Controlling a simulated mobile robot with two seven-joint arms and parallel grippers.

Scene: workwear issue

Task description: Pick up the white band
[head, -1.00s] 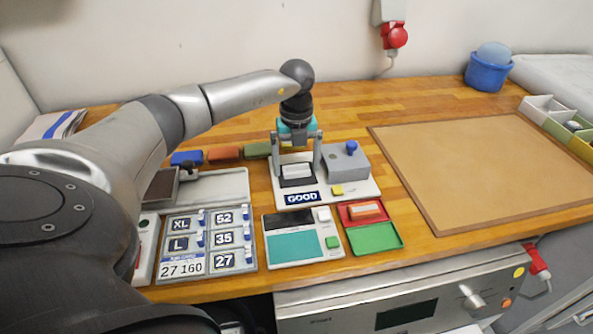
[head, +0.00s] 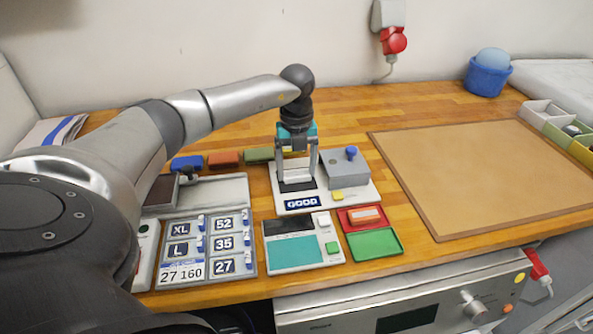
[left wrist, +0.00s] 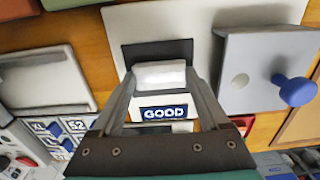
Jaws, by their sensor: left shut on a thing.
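The white band (left wrist: 160,74) is a small, pale, rounded block between the fingers of my left gripper in the left wrist view. My left gripper (head: 297,178) is shut on it, one finger at each end. The band is at the dark pad (left wrist: 155,50) of a white station board (head: 358,191), behind a blue GOOD label (head: 302,202). I cannot tell exactly how high it is above the pad. The fingers partly hide the band in the head view. My right gripper is not in view.
A grey block (head: 343,170) with a blue knob stands close to the right of the gripper. Red (head: 366,216) and green (head: 374,242) trays and a size panel (head: 208,245) lie in front. A brown mat (head: 480,175) at right is clear.

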